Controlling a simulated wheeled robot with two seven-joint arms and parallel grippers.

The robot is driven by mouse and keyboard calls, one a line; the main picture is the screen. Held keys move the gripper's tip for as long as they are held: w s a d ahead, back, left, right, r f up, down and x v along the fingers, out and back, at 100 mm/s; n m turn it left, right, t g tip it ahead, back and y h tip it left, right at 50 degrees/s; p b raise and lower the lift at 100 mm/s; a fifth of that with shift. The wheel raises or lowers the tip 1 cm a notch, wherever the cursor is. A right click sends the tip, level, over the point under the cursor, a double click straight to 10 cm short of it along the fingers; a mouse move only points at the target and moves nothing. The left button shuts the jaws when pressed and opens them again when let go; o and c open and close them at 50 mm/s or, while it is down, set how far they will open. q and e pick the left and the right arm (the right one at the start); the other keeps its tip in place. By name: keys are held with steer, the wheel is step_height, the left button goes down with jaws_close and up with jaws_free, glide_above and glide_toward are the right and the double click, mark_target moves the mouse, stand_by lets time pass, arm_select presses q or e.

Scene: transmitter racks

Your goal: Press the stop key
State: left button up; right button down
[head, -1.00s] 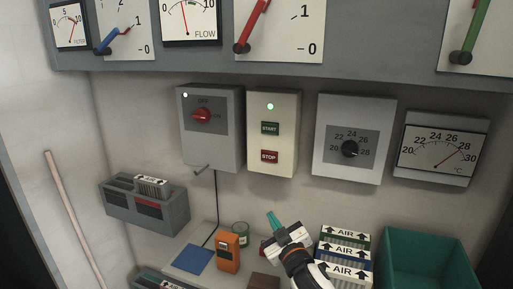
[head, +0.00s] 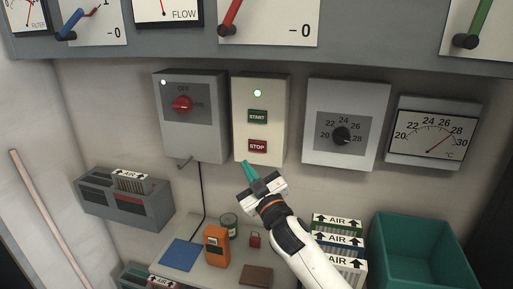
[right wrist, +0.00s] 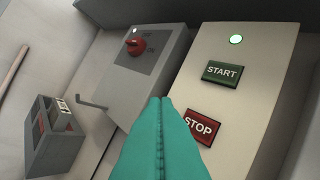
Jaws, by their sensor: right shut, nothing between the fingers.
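The red stop key (head: 258,146) sits low on the cream start/stop box (head: 273,126), under the green start key (head: 258,116). A green lamp (head: 257,93) is lit at the top of the box. My right gripper (head: 246,166) is shut and empty, its teal fingertips just below and left of the stop key in the head view. In the right wrist view the teal fingers (right wrist: 160,140) cover the left edge of the stop key (right wrist: 202,127). I cannot tell whether they touch the box. My left gripper is not in view.
A grey box with a red knob (head: 182,104) is on the left, with a lever underneath. A thermostat (head: 341,135) is on the right. Below are an orange meter (head: 216,245), AIR filters (head: 338,243) and a green bin (head: 422,265).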

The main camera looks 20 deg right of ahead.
mark_target(253, 144)
steer(key=w+d+b, duration=0.1)
steer(key=w+d, duration=0.3)
steer(key=w, duration=0.2)
steer(key=shift+w+d, duration=0.25)
steer(key=shift+w+d, duration=0.1)
steer(key=shift+w, duration=0.05)
stand_by(1.8)
steer(key=shift+w+d, duration=0.15)
steer(key=shift+w, duration=0.05)
steer(key=shift+w+d, duration=0.25)
steer(key=shift+w, duration=0.1)
stand_by(0.8)
steer(key=shift+s+a, duration=0.1)
steer(key=shift+s, duration=0.05)
steer(key=shift+s+a, duration=0.35)
steer(key=shift+s, duration=0.2)
stand_by(0.3)
